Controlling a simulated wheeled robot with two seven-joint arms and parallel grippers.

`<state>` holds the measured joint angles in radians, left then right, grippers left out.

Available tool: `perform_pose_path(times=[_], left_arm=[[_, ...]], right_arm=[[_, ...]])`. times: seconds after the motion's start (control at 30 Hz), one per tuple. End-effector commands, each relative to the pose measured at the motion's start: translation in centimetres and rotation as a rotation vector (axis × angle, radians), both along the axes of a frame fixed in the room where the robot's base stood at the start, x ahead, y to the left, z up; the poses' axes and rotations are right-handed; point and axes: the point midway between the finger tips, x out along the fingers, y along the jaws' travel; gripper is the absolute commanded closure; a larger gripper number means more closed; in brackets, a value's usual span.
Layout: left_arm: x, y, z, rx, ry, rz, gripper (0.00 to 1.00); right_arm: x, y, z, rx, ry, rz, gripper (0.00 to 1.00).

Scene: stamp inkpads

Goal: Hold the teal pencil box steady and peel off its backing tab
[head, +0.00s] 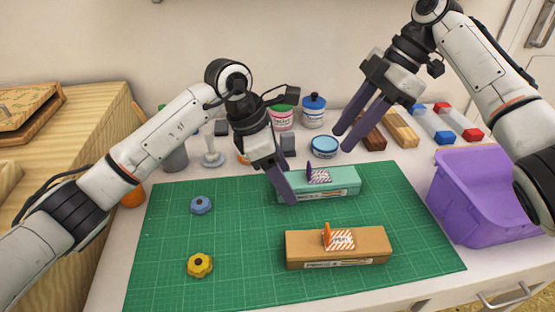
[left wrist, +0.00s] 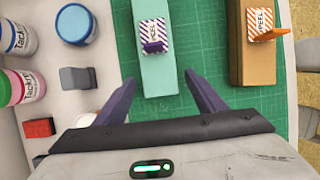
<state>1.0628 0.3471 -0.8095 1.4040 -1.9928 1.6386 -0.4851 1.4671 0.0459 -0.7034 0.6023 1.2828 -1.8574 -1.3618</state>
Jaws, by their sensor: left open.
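The teal pencil box (head: 345,188) lies on the green mat, with a striped label (head: 320,176) on top and a purple tab (head: 309,173) standing up from it. In the left wrist view the teal box (left wrist: 158,70) points toward my gripper and its tab (left wrist: 154,46) shows on the label. My left gripper (left wrist: 161,86) is open, its fingers either side of the box's near end in that view; I cannot tell whether they touch it. In the head view it covers the box's left end. My right gripper (head: 343,140) is open and empty, above and behind the box.
An orange-brown box (head: 368,246) with an orange tab lies in front on the green cutting mat (head: 240,272). A purple bin (head: 480,190) stands at right. Jars, a blue tin (head: 324,147) and wooden blocks (head: 401,130) line the back. The mat's left half holds two small knobs.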

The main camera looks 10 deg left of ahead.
Motion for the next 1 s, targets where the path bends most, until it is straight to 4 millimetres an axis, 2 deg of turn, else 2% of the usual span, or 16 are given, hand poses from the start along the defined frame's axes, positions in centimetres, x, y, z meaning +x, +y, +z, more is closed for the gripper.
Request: perform_pose_path(times=[0.2, 0.47, 0.5, 0.7, 0.77, 0.83, 1.0], left_arm=[[0.2, -0.6, -1.6, 0.000, 0.001, 0.000, 0.36], [0.2, -0.7, -1.7, 0.000, -0.001, 0.000, 0.36], [0.2, -0.7, -1.7, 0.000, -0.001, 0.000, 0.38], [0.2, -0.7, -1.7, 0.000, -0.001, 0.000, 0.71], [0.2, -0.7, -1.7, 0.000, -0.001, 0.000, 0.80], [0.2, -0.7, -1.7, 0.000, -0.001, 0.000, 0.80], [0.2, -0.7, -1.7, 0.000, -0.001, 0.000, 0.80]], right_arm=[[0.0, 0.0, 0.0, 0.000, 0.000, -0.001, 0.69], [0.0, 0.0, 0.0, 0.000, 0.000, -0.001, 0.69], [0.0, 0.0, 0.0, 0.000, 0.000, -0.001, 0.69], [0.0, 0.0, 0.0, 0.000, 0.000, -0.001, 0.69], [0.0, 0.0, 0.0, 0.000, 0.000, -0.001, 0.69], [0.0, 0.0, 0.0, -0.001, -0.001, -0.003, 0.79], [0.0, 0.1, -0.4, -0.028, 0.009, -0.071, 0.80]])
